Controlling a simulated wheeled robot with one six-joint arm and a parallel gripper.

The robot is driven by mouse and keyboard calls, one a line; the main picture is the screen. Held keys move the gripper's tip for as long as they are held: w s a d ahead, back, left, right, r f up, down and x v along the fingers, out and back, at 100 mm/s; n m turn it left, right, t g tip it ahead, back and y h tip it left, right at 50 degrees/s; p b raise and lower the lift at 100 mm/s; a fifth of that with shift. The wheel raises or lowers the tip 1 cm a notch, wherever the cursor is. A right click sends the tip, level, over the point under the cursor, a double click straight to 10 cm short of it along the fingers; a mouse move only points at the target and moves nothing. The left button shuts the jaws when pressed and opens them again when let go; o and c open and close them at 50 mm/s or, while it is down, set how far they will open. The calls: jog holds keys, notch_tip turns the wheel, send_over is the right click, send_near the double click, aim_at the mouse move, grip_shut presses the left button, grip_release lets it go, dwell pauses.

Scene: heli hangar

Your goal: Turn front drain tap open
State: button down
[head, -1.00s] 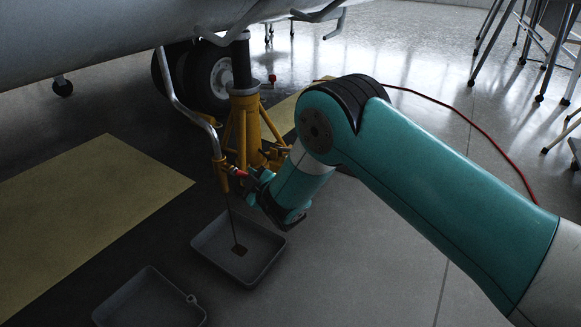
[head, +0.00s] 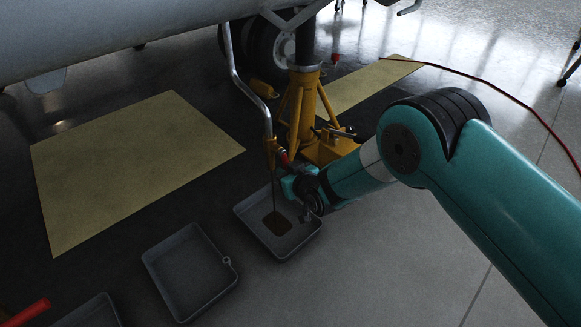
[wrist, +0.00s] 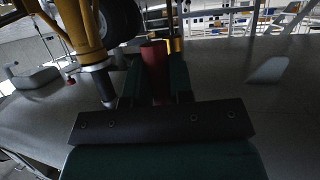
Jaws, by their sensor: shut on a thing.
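The front drain pipe (head: 236,65) comes down from the aircraft belly to a brass-coloured tap (head: 270,147) with a red handle (head: 284,158). A thin brown stream (head: 274,188) falls from the tap into a grey tray (head: 300,250), where a brown puddle (head: 277,223) lies. My gripper (head: 286,172) is at the tap, beside the stream. In the wrist view the red handle (wrist: 155,70) stands between my two dark fingers, and my gripper (wrist: 156,85) is shut on it. The handle's exact angle is hard to tell.
A yellow jack (head: 308,110) stands close behind my gripper. A second grey tray (head: 190,270) and a third (head: 92,312) lie to the front left. A red bar (head: 25,313) shows at the lower left. A red hose (head: 500,90) crosses the floor at the right.

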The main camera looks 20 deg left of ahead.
jog(key=shift+s+f, duration=0.2)
dwell(0.4)
jog(key=c, duration=1)
grip_release()
jog(key=shift+r, duration=0.1)
jog(key=p+v, duration=0.6)
jog(key=v, duration=1.1)
jog(key=shift+r, duration=0.2)
jog(key=shift+d, duration=0.1)
